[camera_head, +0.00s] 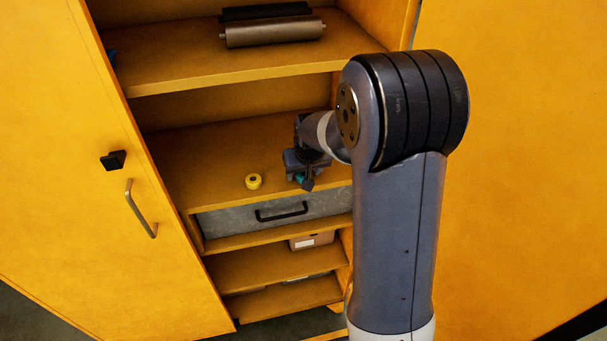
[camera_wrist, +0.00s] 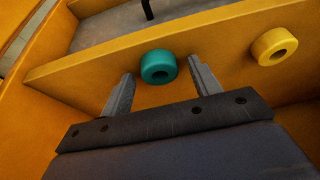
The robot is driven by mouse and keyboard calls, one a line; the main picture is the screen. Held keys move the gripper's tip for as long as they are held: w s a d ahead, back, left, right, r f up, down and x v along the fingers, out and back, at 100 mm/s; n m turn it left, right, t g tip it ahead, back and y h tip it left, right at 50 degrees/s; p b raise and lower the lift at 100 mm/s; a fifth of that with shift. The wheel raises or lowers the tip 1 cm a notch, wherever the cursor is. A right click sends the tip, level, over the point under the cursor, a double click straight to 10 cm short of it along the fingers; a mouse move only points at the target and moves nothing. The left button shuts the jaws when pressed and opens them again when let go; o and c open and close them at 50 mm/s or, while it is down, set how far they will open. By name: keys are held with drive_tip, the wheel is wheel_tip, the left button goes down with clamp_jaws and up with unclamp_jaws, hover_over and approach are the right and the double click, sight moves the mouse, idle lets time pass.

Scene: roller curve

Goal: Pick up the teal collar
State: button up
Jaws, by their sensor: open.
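In the head view the teal collar (camera_head: 300,177) is mostly hidden behind my gripper (camera_head: 303,180), which is over the shelf.
A yellow collar (camera_head: 253,181) sits on the same shelf (camera_head: 200,175), left of my gripper. Dark rollers (camera_head: 272,31) lie on the shelf above. A grey drawer (camera_head: 240,218) with a black handle is below. The open yellow door (camera_head: 110,190) stands at left.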

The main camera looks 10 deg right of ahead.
drive_tip(key=c, duration=1)
drive_tip(key=shift+c, duration=0.3)
